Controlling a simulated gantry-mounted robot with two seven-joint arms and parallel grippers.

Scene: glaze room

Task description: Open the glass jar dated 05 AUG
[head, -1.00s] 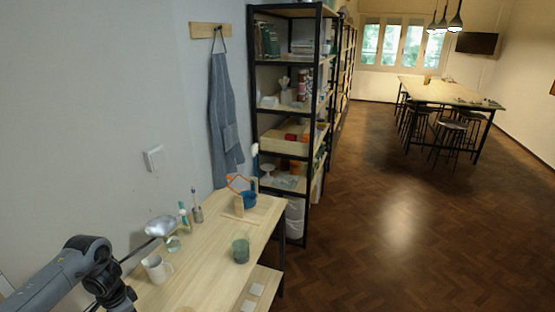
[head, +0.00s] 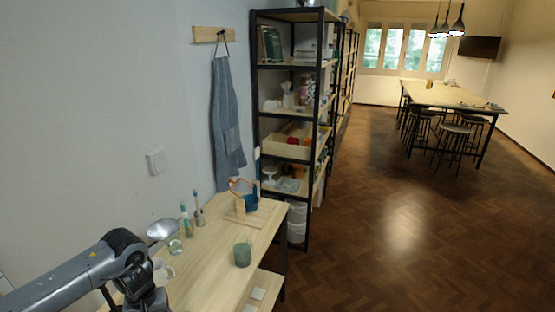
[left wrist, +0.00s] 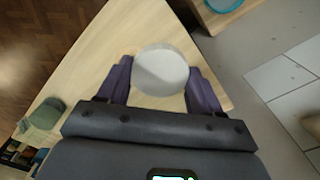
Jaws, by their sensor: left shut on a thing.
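My left gripper (left wrist: 160,85) has its two dark purple fingers on either side of a round, pale grey-white thing (left wrist: 160,70) and is shut on it above pale wood. I cannot tell whether this is a jar, its lid or another vessel. No 05 AUG date is readable in either view. In the head view my left arm covers the lower left of the bench, and its fingertips are hidden. A greenish glass vessel (head: 242,254) stands apart on the bench; a green vessel also shows in the left wrist view (left wrist: 45,114). My right gripper is not in view.
The wooden bench (head: 212,275) has free room around the green vessel. A white mug (head: 164,270) is partly hidden by my arm. A small clear glass (head: 175,246), a metal bowl-shaped thing (head: 161,229) and brushes (head: 197,207) stand near the wall. A shelf rack (head: 288,125) stands beyond.

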